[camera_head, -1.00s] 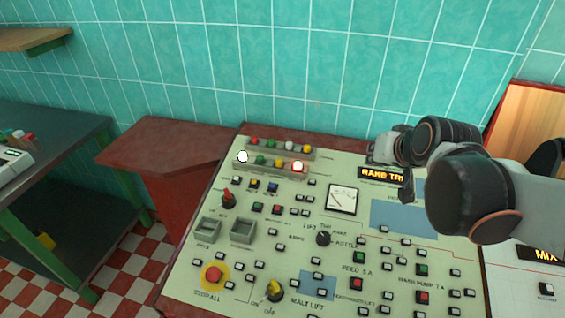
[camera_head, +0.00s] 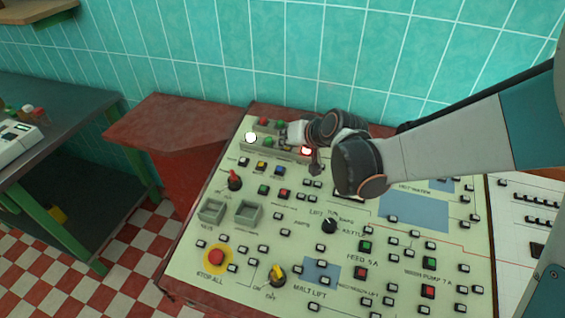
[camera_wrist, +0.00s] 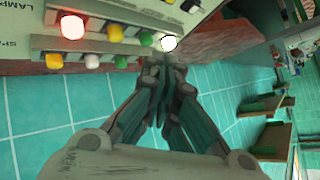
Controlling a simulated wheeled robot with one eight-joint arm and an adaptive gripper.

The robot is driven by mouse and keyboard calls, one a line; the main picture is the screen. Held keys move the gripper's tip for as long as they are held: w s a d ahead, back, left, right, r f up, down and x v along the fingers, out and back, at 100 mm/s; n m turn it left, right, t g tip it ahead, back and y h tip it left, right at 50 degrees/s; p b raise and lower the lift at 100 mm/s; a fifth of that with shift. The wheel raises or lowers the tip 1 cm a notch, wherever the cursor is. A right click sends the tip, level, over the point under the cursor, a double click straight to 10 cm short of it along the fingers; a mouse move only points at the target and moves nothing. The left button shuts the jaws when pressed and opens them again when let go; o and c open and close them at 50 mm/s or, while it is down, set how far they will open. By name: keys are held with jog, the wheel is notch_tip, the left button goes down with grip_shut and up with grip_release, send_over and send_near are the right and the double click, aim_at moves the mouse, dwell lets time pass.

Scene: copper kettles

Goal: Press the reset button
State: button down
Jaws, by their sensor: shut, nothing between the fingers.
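The cream control panel (camera_head: 300,222) carries many small buttons; I can read no reset label, so I cannot tell which one is the reset button. At its back left are two rows of coloured caps, with a lit white one (camera_head: 250,137) and a lit red one (camera_head: 306,151). My gripper (camera_head: 284,134) is shut and empty over these rows. In the wrist view my closed fingertips (camera_wrist: 169,62) are close to the lit white cap (camera_wrist: 168,43); I cannot tell whether they touch. Green (camera_wrist: 145,38) and yellow (camera_wrist: 115,33) caps sit beside it.
A red stop button (camera_head: 216,257) on a yellow disc is at the panel's front left. Two grey square sockets (camera_head: 248,211) and a red switch (camera_head: 235,180) stand up from the panel. A tiled wall (camera_head: 215,50) rises behind. A red cabinet (camera_head: 160,130) stands left.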

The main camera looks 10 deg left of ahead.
aim_at(281, 170)
jog(key=shift+s+a+f+g, duration=0.15)
jog(key=shift+a, duration=0.25)
jog(key=shift+s+a+f+g, duration=0.1)
jog(key=shift+s+a+g, duration=0.05)
jog(key=shift+a, duration=0.25)
jog(key=shift+f, duration=0.1)
jog(key=shift+w+d+f+b, duration=0.1)
jog(key=shift+w+f+b, duration=0.2)
jog(key=shift+f+b, duration=0.95)
jog(key=shift+w+a+f+b, duration=0.1)
jog(key=shift+w+f+b, duration=0.2)
jog(key=shift+f+b, duration=0.95)
jog(key=shift+w+d+f+b, duration=0.1)
jog(key=shift+w+f+b, duration=0.2)
jog(key=shift+f+b, duration=0.95)
jog(key=shift+f+p, duration=0.45)
jog(key=shift+f, duration=0.1)
jog(key=shift+w+f+b, duration=0.1)
jog(key=shift+f+b, duration=0.25)
jog(key=shift+f, duration=0.3)
jog(key=shift+r, duration=0.75)
